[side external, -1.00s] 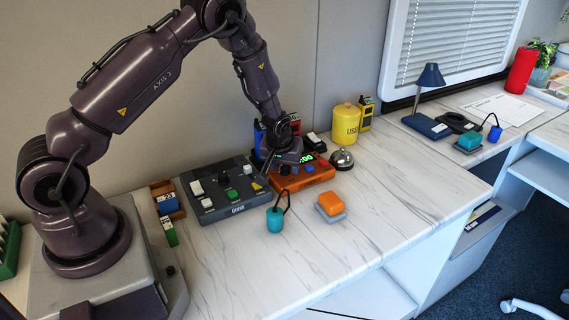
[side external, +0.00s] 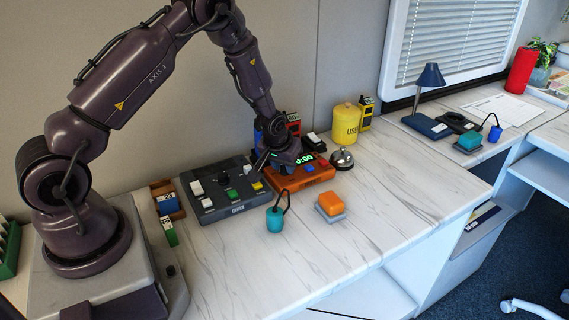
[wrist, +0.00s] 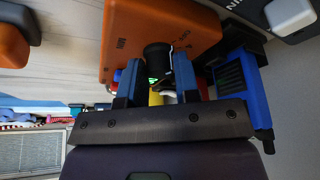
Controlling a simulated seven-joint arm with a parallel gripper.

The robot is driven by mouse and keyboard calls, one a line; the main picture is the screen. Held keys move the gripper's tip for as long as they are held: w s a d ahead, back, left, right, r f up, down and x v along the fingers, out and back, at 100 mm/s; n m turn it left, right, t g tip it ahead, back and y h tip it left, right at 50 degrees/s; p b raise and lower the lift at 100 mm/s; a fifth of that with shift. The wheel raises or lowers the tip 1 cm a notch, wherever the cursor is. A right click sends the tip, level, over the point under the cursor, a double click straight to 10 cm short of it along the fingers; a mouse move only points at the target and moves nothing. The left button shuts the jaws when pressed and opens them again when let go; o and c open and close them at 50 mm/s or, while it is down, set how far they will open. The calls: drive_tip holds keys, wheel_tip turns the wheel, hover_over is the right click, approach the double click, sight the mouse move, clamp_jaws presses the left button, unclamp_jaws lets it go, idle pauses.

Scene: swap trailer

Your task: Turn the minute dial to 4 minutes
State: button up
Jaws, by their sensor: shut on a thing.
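The orange timer box (side external: 312,176) stands on the marble desk, with a lit green readout (side external: 304,159) whose last digits look like 00; the first digit is partly covered and unclear. The box fills the top of the wrist view (wrist: 190,22), with MIN printed beside a black dial (wrist: 156,54). My gripper (wrist: 157,66) has its two fingers on either side of this dial and is shut on it. In the side external view my gripper (side external: 276,164) comes down at the left end of the box and hides the dial.
A dark grey control panel (side external: 222,207) with coloured buttons stands close on the left. A silver bell (side external: 342,160) and yellow canister (side external: 345,124) stand right and behind. A teal weight (side external: 274,220) and orange block (side external: 330,203) lie in front.

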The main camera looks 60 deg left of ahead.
drive_tip(key=m+h, duration=0.1)
drive_tip(key=m, duration=0.3)
drive_tip(key=shift+a+m+t+h, duration=0.1)
drive_tip(key=shift+m+t+h, duration=0.2)
drive_tip(key=shift+m+h, duration=0.1)
idle(0.4)
drive_tip(key=o, duration=0.9)
drive_tip(key=shift+c, duration=0.2)
drive_tip(key=shift+r, duration=0.1)
drive_tip(key=v, duration=1.3)
